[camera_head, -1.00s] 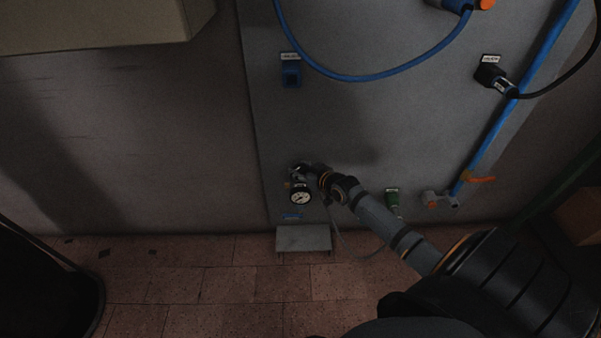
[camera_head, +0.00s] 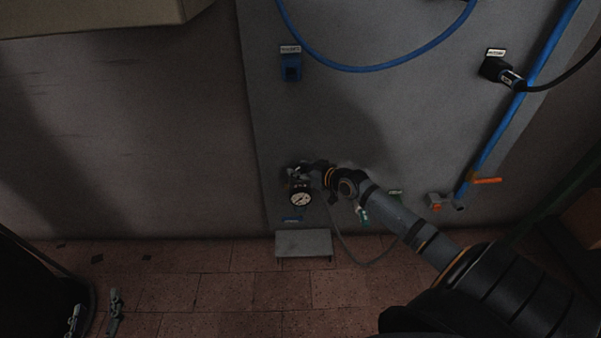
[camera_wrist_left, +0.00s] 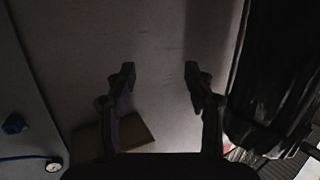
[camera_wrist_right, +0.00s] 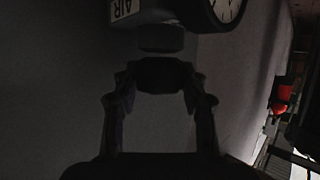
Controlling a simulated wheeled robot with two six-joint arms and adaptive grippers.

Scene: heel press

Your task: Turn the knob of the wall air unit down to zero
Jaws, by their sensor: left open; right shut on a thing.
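The wall air unit is low on the grey panel, with its round white gauge (camera_head: 300,199) facing out. The gauge and an AIR label (camera_wrist_right: 122,8) show at the top of the right wrist view. My right gripper (camera_head: 303,172) is at the unit. In the right wrist view its fingers close around the dark knob (camera_wrist_right: 160,74), below a dark neck. The knob's scale cannot be read. My left gripper (camera_head: 95,310) is open and empty at the lower left, away from the unit. Its spread fingers show in the left wrist view (camera_wrist_left: 159,76).
A small grey step-like stand (camera_head: 304,243) is below the unit. A blue hose (camera_head: 370,67), a black plug (camera_head: 495,69) and an orange-handled valve (camera_head: 484,181) are on the panel. A black bin-like thing (camera_head: 35,280) stands at lower left. The floor between is clear.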

